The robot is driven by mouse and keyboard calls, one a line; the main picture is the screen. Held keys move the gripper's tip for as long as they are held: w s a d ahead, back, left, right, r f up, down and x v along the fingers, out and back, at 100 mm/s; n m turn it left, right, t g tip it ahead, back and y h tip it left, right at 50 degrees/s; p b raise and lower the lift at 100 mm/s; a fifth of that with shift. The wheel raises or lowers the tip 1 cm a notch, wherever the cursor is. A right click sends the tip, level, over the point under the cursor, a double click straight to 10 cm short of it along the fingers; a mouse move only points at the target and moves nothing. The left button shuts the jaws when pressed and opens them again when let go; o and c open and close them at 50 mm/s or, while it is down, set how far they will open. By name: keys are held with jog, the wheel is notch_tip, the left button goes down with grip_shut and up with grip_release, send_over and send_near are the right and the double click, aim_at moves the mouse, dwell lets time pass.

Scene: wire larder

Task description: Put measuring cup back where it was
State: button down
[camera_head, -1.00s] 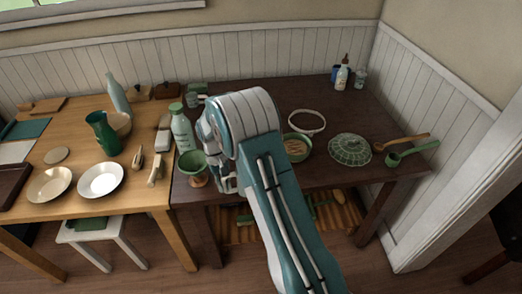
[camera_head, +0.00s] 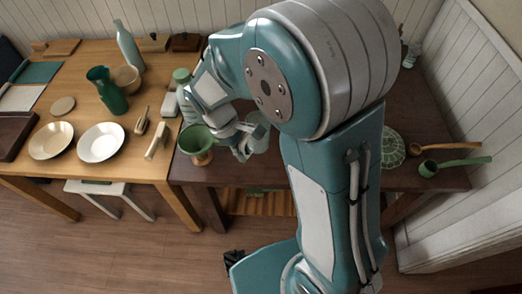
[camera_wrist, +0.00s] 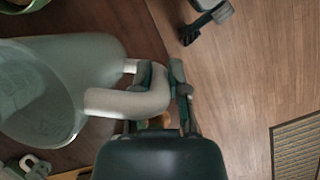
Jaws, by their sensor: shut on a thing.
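The measuring cup (camera_wrist: 60,80) is a translucent grey-green cup with a thick pale handle (camera_wrist: 133,100), large at the left of the wrist view. Its mouth faces the lower left of that view. My gripper (camera_wrist: 165,85) is shut on the handle, with the cup body out to one side. In the head view my gripper (camera_head: 246,150) is over the front part of the dark table (camera_head: 270,173), just right of a green goblet (camera_head: 198,143). My arm hides much of the cup there.
A green-capped bottle (camera_head: 187,105) stands behind the goblet. A light wooden table (camera_head: 75,105) with plates and a green jug (camera_head: 107,90) adjoins on the left. A patterned green disc (camera_head: 392,150) and two ladles lie at the right. My arm covers the middle of the dark table.

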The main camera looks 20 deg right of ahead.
aim_at(258, 151)
jog(key=s+d+r+n+t+h, duration=0.1)
jog(key=s+d+r+n+t, duration=0.15)
jog(key=s+n, duration=0.6)
jog(key=w+d+f, duration=0.1)
jog(key=w+f, duration=0.2)
jog(key=w+d+f+m, duration=0.1)
jog(key=w+f, duration=0.2)
jog(key=w, duration=0.1)
jog(key=w+d+f+m, duration=0.1)
jog(key=w+f, duration=0.2)
jog(key=f, duration=0.1)
jog(key=shift+w+g, duration=0.3)
jog(key=shift+g, duration=0.05)
jog(key=f, duration=0.3)
jog(key=shift+w, duration=0.25)
jog(key=shift+d+f, duration=0.15)
jog(key=shift+f, duration=0.15)
jog(key=shift+f, duration=0.15)
